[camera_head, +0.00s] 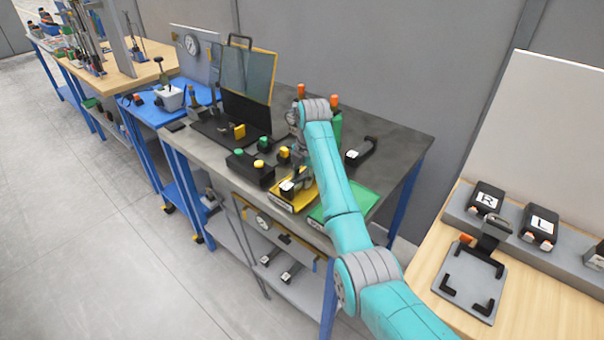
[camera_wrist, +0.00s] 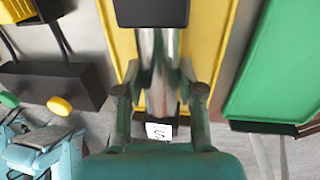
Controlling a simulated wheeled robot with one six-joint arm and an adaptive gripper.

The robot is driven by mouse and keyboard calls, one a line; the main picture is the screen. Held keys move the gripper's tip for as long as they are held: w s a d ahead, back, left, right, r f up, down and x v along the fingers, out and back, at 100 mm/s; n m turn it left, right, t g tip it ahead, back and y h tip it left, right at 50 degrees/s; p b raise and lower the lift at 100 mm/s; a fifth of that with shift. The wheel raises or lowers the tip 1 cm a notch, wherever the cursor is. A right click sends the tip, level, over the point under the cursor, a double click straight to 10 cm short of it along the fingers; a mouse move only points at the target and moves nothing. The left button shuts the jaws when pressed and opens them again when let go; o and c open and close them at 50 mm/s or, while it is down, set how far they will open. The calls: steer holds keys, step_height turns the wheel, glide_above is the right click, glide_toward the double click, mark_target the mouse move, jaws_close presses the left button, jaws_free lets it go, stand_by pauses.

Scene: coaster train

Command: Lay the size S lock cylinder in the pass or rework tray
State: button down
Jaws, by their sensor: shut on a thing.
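My gripper (camera_head: 299,178) is shut on the size S lock cylinder (camera_head: 287,186), over the yellow tray (camera_head: 311,191). In the wrist view the gripper (camera_wrist: 160,98) has one finger on each side of the cylinder's metal barrel (camera_wrist: 158,60). The cylinder has black ends, and a white "S" label shows on the near one. It lies roughly along the yellow tray (camera_wrist: 212,40). I cannot tell if it touches the tray floor. The green tray (camera_head: 364,198) is beside it on the right and looks empty; it also shows in the wrist view (camera_wrist: 275,60).
A black box with green and yellow buttons (camera_head: 250,166) stands left of the yellow tray. A black part with a white label (camera_head: 361,150) lies behind the green tray. A framed clear panel (camera_head: 248,72) stands at the back. The grey bench top is clear at right.

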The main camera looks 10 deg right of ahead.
mark_target(305, 177)
steer(key=shift+f, duration=0.15)
stand_by(0.3)
steer(key=c, duration=0.7)
jaws_free()
steer(key=shift+o, duration=0.3)
steer(key=shift+f, duration=0.15)
steer(key=r, duration=0.5)
steer(key=s+r, duration=0.1)
steer(key=r, duration=0.1)
steer(key=shift+d+r, duration=0.3)
steer(key=shift+d, duration=0.05)
steer(key=shift+s, duration=0.1)
